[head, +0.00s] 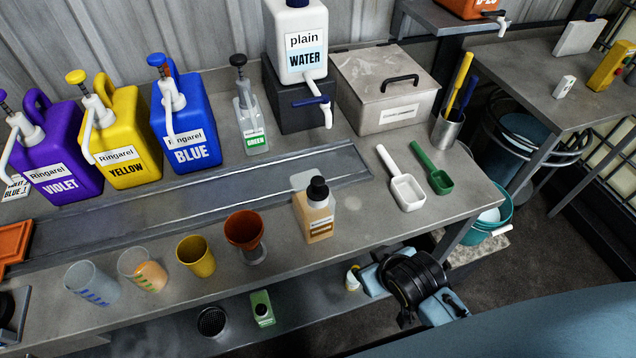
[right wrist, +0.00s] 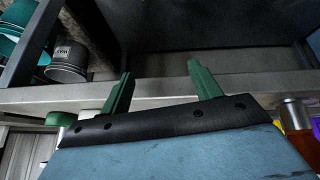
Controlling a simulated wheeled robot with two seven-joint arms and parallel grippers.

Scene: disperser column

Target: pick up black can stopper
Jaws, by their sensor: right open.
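The can stands upright near the front edge of the bench, right of the middle in the head view. My right arm's wrist is below and to the right of the can, in front of the bench edge. In the right wrist view my right gripper (right wrist: 162,84) has its two green fingers spread apart with nothing between them. Its fingertips are hidden in the head view. My left gripper is in neither view.
An orange funnel (head: 244,230) and a yellow cup (head: 196,256) stand left of the can. A white scoop (head: 407,190) and a green scoop (head: 432,168) lie to its right. The bench's front edge (right wrist: 60,97) crosses the right wrist view. A teal bucket (head: 488,222) stands beyond the bench end.

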